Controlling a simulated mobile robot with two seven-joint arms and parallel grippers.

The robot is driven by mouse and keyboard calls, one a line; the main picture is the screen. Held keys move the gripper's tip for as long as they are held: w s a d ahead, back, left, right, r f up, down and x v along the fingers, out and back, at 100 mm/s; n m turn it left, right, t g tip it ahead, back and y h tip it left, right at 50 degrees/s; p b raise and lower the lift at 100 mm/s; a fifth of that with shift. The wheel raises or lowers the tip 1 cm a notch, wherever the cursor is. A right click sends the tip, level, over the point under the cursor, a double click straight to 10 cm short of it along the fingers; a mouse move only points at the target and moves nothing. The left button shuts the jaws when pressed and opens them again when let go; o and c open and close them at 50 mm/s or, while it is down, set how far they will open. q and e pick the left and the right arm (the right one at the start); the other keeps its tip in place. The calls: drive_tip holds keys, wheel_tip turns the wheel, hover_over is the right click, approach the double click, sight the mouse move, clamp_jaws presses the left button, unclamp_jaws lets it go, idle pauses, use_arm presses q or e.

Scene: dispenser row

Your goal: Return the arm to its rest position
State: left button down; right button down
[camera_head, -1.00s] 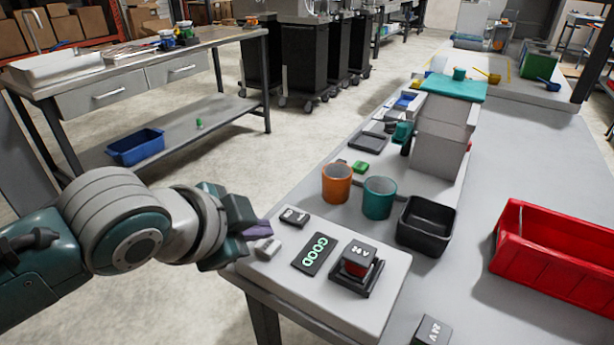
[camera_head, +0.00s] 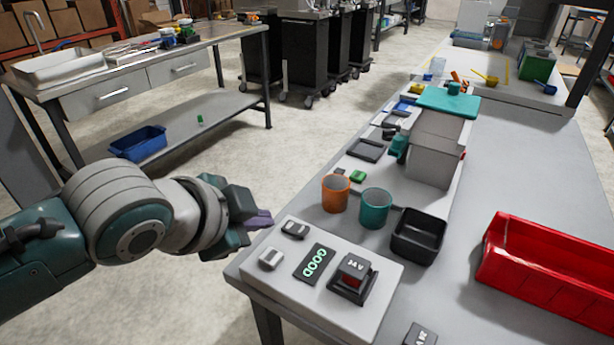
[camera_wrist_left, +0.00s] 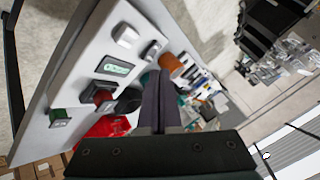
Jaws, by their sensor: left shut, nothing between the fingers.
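My left gripper (camera_head: 258,220) is shut and empty, with its purple-grey fingertips together. It hangs just past the left edge of the light grey control panel (camera_head: 345,318) on the bench. The closed fingers also show in the left wrist view (camera_wrist_left: 158,100). The panel carries a white button block (camera_head: 271,258), a dark switch block (camera_head: 295,230), a display reading GOOD (camera_head: 314,264) and a black holder with a block marked 24V (camera_head: 353,278). My right gripper does not show.
Behind the panel stand an orange cup (camera_head: 335,194), a teal cup (camera_head: 375,208) and an empty black tray (camera_head: 418,235). A red bin (camera_head: 545,275) is at the right. A grey dispenser with a teal top (camera_head: 447,103) stands farther back.

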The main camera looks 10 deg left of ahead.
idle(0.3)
use_arm(q)
drive_tip(key=s+a+r+n+g+y, duration=0.1)
drive_tip(key=s+a+n+g, duration=0.15)
drive_tip(key=s, duration=0.55)
drive_tip(key=s+a+r+n+g, duration=0.1)
drive_tip(key=s+n, duration=0.3)
drive_tip(key=s, duration=0.5)
drive_tip(key=s+a+r+n+g+y, duration=0.1)
drive_tip(key=s+r+n+g, duration=0.15)
drive_tip(key=s, duration=0.55)
wheel_tip(320, 180, up, 36)
drive_tip(key=p, duration=3.6)
drive_tip(key=shift+a+n+t+p, duration=0.15)
drive_tip(key=shift+n+t+p, duration=0.15)
drive_tip(key=shift+n+p, duration=0.1)
drive_tip(key=shift+f, duration=0.2)
